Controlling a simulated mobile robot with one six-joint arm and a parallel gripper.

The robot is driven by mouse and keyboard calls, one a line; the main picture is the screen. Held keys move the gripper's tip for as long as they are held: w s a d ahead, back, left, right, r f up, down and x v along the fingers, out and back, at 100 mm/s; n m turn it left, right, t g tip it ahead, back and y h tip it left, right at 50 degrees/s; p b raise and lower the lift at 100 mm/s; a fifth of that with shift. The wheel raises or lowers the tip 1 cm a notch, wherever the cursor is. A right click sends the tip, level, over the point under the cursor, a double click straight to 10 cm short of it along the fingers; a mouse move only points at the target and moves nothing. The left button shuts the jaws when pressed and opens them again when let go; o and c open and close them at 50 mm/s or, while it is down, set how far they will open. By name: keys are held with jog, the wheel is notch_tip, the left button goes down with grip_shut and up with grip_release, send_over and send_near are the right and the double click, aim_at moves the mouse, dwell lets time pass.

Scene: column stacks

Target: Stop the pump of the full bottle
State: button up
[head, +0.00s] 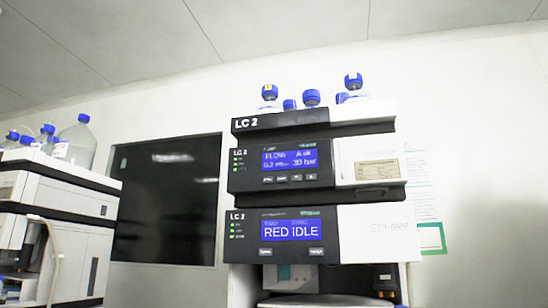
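The LC 2 column stack stands right of the middle. Its pump module (360,163) has a blue screen (291,159) with FLOW, what looks like 0.2, and 30 bar. A row of small buttons (290,178) sits under that screen. Several blue-capped bottles (312,98) stand in the tray (300,119) on top. The tray front hides most of each bottle, so their fill levels cannot be told. My gripper is not in view.
Below the pump, another LC 2 module (375,230) shows RED IDLE on its screen (291,230). A second stack (70,200) stands at the left edge, with clear blue-capped bottles (76,143) on top. A dark window (165,200) lies between the stacks. A paper notice hangs at right.

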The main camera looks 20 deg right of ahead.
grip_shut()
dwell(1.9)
